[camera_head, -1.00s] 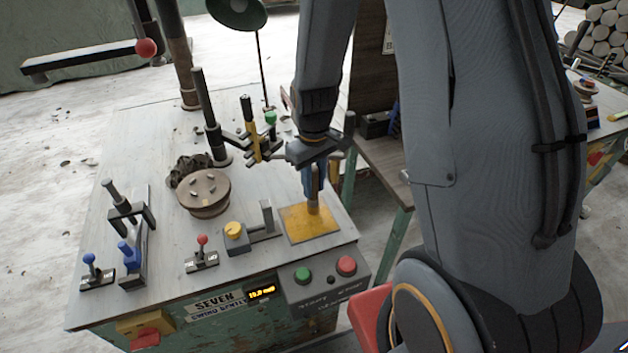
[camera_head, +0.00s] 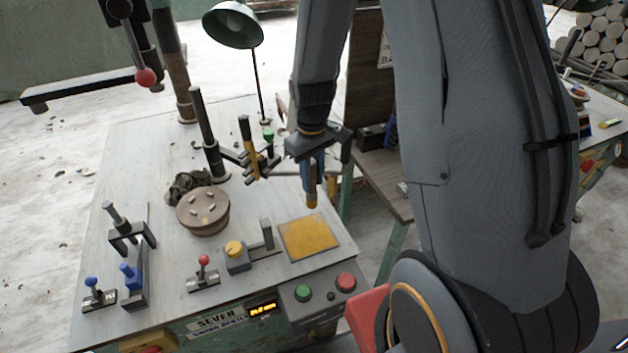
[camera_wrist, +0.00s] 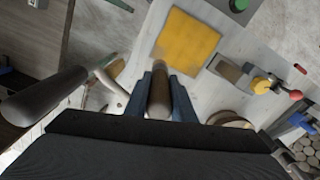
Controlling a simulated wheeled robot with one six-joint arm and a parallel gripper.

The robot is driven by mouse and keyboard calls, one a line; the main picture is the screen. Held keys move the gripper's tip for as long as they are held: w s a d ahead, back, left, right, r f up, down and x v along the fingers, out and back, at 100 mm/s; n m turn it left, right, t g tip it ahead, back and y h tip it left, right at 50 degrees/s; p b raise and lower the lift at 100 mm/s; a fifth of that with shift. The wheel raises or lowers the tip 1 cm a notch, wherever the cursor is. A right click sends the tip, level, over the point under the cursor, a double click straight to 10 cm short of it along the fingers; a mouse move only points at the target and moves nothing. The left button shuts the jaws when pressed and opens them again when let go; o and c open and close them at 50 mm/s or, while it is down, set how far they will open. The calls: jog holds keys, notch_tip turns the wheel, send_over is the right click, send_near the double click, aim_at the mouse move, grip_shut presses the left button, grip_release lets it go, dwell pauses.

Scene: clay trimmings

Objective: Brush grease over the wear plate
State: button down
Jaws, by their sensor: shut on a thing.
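The wear plate (camera_head: 308,238) is a flat square at the front right of the bench top, with a yellow, mottled upper face. It also shows at the top middle of the wrist view (camera_wrist: 188,40). My gripper (camera_head: 313,172) is shut on a brush (camera_head: 312,200), a brown cylinder with a yellowish lower end in the head view. The brush shows between the blue fingers in the wrist view (camera_wrist: 159,92). The brush is upright and looks apart from the plate, above and behind it in the head view. Its bristles are not clear.
A round wooden turntable (camera_head: 203,212), a yellow-knobbed block (camera_head: 236,256) and a red-knobbed lever (camera_head: 203,272) stand left of the plate. A dark post with a yellow-handled tool (camera_head: 249,150) stands behind. Green and red buttons (camera_head: 345,282) are on the front panel. A lamp (camera_head: 233,25) rises behind.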

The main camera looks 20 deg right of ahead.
aim_at(312, 162)
jog(key=shift+r+p, duration=1.25)
jog(key=shift+r, duration=0.65)
jog(key=shift+a, duration=0.1)
